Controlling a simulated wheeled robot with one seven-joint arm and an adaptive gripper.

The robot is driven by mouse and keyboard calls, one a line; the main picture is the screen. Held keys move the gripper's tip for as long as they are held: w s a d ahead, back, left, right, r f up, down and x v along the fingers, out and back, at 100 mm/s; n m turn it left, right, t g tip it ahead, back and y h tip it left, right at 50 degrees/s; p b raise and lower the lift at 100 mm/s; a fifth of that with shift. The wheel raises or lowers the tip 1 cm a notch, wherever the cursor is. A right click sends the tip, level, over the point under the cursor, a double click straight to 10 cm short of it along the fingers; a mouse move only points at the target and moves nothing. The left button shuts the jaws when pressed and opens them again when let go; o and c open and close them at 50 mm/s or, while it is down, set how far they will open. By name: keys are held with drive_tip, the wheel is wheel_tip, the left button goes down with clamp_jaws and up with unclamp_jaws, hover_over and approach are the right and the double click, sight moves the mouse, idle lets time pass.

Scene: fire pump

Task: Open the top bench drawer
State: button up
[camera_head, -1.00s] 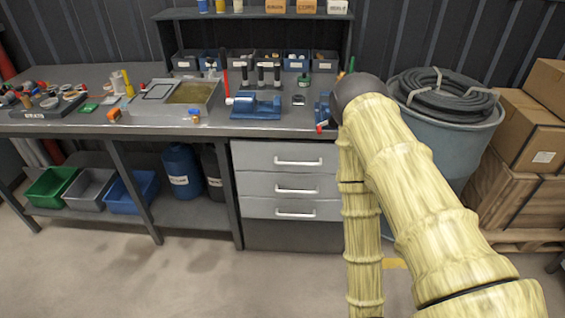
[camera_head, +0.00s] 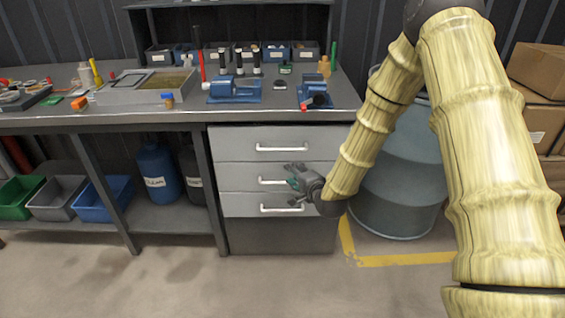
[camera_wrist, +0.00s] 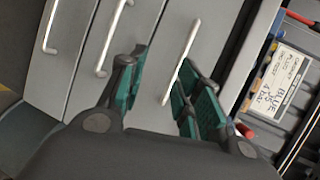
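The top bench drawer (camera_head: 235,146) is shut, at the top of a grey stack of three drawers under the bench. Its silver bar handle (camera_head: 282,148) is fully visible. My gripper (camera_head: 293,178) is open and empty, and in the head view it shows just below that handle, over the middle drawer's handle. In the wrist view my open fingers (camera_wrist: 163,80) point at the drawer fronts. The top handle (camera_wrist: 181,60) shows tilted in the gap between them, nearer the right finger. I see no contact with it; the exact distance is unclear.
The middle drawer (camera_head: 230,178) and bottom drawer (camera_head: 235,205) are shut. Blue vises (camera_head: 235,90) and tools stand on the bench top above. A blue-grey barrel (camera_head: 400,190) stands right of the drawers. The floor in front is clear.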

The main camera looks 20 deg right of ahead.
sight(282, 150)
drive_tip(key=shift+m+t, duration=0.5)
drive_tip(key=shift+m, duration=0.1)
drive_tip(key=w, duration=0.8)
drive_tip(key=w+r, duration=0.1)
drive_tip(key=w, duration=0.3)
drive_tip(key=shift+w+a+b, duration=0.15)
drive_tip(key=shift+w+b, duration=0.2)
drive_tip(key=shift+w, duration=0.05)
clamp_jaws()
